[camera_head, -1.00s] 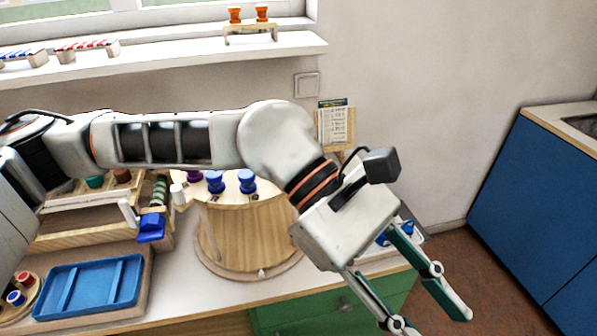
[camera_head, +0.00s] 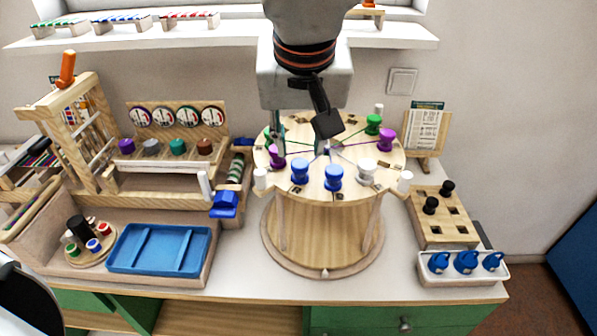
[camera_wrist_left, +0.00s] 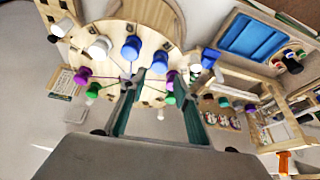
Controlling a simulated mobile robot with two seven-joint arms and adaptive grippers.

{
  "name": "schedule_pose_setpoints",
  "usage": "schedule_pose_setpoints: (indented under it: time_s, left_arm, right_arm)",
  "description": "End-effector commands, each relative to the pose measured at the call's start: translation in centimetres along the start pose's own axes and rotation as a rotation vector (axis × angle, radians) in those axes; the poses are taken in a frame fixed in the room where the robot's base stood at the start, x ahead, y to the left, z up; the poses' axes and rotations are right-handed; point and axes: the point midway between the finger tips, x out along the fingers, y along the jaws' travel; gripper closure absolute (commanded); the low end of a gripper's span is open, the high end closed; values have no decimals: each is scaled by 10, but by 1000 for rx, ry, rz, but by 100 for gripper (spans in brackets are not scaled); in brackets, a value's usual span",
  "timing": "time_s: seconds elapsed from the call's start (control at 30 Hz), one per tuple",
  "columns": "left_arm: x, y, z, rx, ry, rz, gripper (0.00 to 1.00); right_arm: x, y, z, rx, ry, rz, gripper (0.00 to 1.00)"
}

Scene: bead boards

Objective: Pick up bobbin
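The round wooden stand (camera_head: 325,240) carries several bobbins on its disc, joined by threads toward the middle. They include a purple bobbin (camera_head: 277,156), two blue bobbins (camera_head: 299,170) (camera_head: 333,177), a white one (camera_head: 366,172), a purple one (camera_head: 386,138) and a green one (camera_head: 373,124). My left gripper (camera_head: 299,146) points down over the back left of the disc, its two teal fingers apart. The left wrist view shows the open fingers (camera_wrist_left: 158,95) empty, with blue bobbins (camera_wrist_left: 131,47) beyond them. My right gripper is not in view.
A blue tray (camera_head: 160,248) lies left of the stand, a wooden loom frame (camera_head: 75,125) behind it. A holed block (camera_head: 440,222) with black pegs and a white tray (camera_head: 462,272) with blue items stand right. A card stand (camera_head: 424,135) is behind.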

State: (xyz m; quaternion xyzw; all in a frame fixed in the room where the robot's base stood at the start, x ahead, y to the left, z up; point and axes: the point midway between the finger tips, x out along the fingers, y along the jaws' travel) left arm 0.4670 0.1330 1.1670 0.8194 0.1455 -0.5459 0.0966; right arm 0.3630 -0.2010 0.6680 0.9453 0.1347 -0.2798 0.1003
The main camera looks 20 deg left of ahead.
Motion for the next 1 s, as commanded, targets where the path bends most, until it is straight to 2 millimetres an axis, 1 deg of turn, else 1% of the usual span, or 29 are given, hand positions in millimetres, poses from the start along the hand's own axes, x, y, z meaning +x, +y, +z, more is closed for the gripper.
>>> schedule_pose_setpoints:
  time_s: [0.2,0.37,0.63,0.73,0.9,0.97,1.0]
  left_arm:
    - [23,0,1,1,-2,-1,68]
    - [34,0,0,1,-3,-2,68]
    - [71,0,0,1,-4,-1,68]
    - [76,0,0,1,-3,1,68]
    - [75,0,0,0,-2,1,68]
    - [75,0,0,1,-2,1,84]
    - [75,0,0,0,-2,1,94]
  right_arm:
    - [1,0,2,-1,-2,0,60]
    - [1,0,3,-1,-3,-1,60]
    - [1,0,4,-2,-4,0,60]
    - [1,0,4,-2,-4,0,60]
    - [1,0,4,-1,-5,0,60]
    - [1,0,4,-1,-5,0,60]
    - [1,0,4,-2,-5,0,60]
